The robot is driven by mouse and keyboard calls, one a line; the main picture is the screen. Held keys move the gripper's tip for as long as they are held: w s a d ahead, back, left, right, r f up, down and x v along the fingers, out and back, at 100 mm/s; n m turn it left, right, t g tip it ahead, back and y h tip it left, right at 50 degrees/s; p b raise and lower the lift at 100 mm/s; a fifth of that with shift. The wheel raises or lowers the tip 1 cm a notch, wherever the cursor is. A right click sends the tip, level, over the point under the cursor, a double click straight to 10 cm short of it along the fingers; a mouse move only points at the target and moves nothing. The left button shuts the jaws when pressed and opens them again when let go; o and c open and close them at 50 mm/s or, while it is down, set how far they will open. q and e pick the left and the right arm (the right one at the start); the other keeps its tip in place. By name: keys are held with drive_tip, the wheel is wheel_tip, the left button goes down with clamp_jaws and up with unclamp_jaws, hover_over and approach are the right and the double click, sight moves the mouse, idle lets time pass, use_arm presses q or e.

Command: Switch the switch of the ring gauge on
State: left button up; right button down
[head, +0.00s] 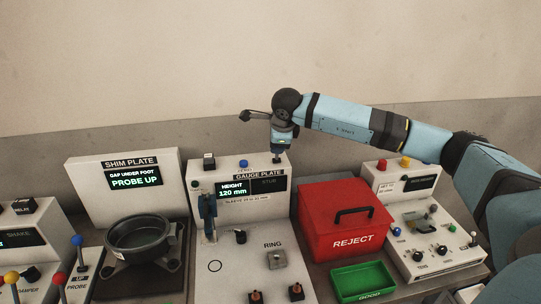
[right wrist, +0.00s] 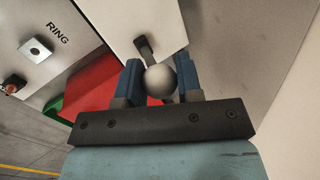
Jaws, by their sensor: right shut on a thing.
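The gauge station (head: 225,262) is a white console in the middle of the head view. Its display (head: 236,188) is lit and reads HEIGHT 120 mm. A label RING (head: 272,244) stands above a small metal block (head: 276,259) with a hole, which also shows in the right wrist view (right wrist: 35,49). My right gripper (head: 278,153) is above the console's top right corner. In the right wrist view its blue fingers are shut on a grey ball knob (right wrist: 160,82) on a short dark stem at the console. My left gripper is not in view.
A red REJECT box (head: 330,222) with a black handle and a green tray (head: 364,281) stand right of the gauge console. Another white console (head: 420,215) is farther right. The shim plate station (head: 125,190) with a dark round pot (head: 138,238) is left.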

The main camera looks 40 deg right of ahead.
drive_tip(key=shift+s+a+f+t+h+b, duration=0.15)
drive_tip(key=shift+s+f+t+h+b, duration=0.15)
drive_tip(key=shift+f+t+b, duration=0.4)
drive_tip(key=shift+s+a+r+b, duration=0.1)
drive_tip(key=shift+s+a+b, duration=0.1)
drive_tip(key=shift+b, duration=0.8)
drive_tip(key=shift+s+t+b, duration=0.2)
drive_tip(key=shift+t+b, duration=0.2)
drive_tip(key=shift+b, duration=0.5)
drive_tip(key=shift+s+a+t+h+b, duration=0.2)
drive_tip(key=shift+t+h+b, duration=0.3)
drive_tip(key=shift+b, duration=0.75)
use_arm(q)
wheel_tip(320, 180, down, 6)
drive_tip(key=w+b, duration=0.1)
drive_tip(key=b, duration=0.1)
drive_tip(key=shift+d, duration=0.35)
use_arm(e)
drive_tip(key=shift+s+r+t, duration=0.1)
drive_tip(key=shift+s+t, duration=0.25)
drive_tip(key=shift+t, duration=0.15)
use_arm(q)
drive_tip(key=shift+b, duration=0.35)
use_arm(e)
drive_tip(key=shift+h, duration=0.3)
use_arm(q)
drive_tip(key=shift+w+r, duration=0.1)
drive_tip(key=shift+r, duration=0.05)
use_arm(e)
drive_tip(key=shift+a, duration=0.1)
